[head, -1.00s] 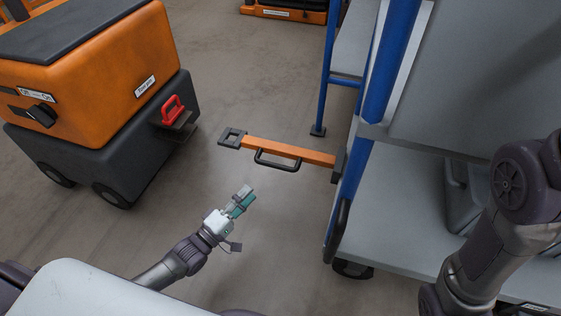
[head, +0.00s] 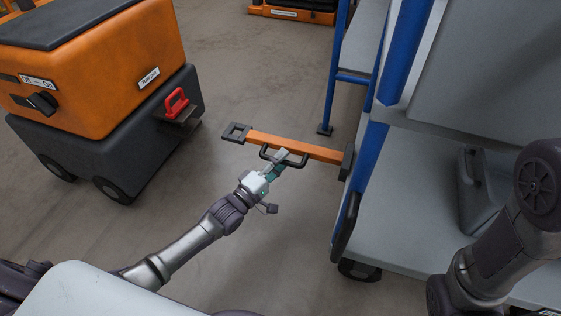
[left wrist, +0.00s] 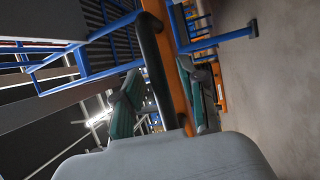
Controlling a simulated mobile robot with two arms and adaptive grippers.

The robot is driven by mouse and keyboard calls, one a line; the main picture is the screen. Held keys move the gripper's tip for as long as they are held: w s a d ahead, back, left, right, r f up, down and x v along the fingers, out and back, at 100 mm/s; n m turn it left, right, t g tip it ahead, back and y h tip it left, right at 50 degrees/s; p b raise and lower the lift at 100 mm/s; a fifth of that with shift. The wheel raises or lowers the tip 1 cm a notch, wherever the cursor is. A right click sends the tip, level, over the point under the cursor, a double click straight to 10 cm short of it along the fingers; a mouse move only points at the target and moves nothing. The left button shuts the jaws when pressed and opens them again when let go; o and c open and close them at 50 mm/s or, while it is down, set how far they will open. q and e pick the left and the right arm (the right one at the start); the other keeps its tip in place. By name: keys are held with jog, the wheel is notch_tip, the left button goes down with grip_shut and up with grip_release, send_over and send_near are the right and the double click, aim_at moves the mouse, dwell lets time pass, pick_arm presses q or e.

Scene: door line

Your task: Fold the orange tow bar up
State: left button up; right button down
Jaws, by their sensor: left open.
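The orange tow bar (head: 318,151) sticks out level from the blue-framed cart, with a square black eye (head: 237,132) at its free end. Its black loop handle (head: 297,163) hangs on the near side. My left gripper (head: 277,164) is open at the handle, its fingers partly covering it. In the left wrist view the black handle (left wrist: 154,70) runs between the two open fingers (left wrist: 163,105), and the orange bar (left wrist: 182,92) lies just beyond it. Whether a finger touches the handle cannot be told. My right gripper is out of view.
An orange and black tug (head: 95,80) with a red hitch handle (head: 176,102) stands at the left. The cart's blue post (head: 398,60) and grey shelf (head: 430,225) fill the right. Bare floor (head: 230,80) lies between tug and cart.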

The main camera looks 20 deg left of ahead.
pick_arm(q)
grip_shut()
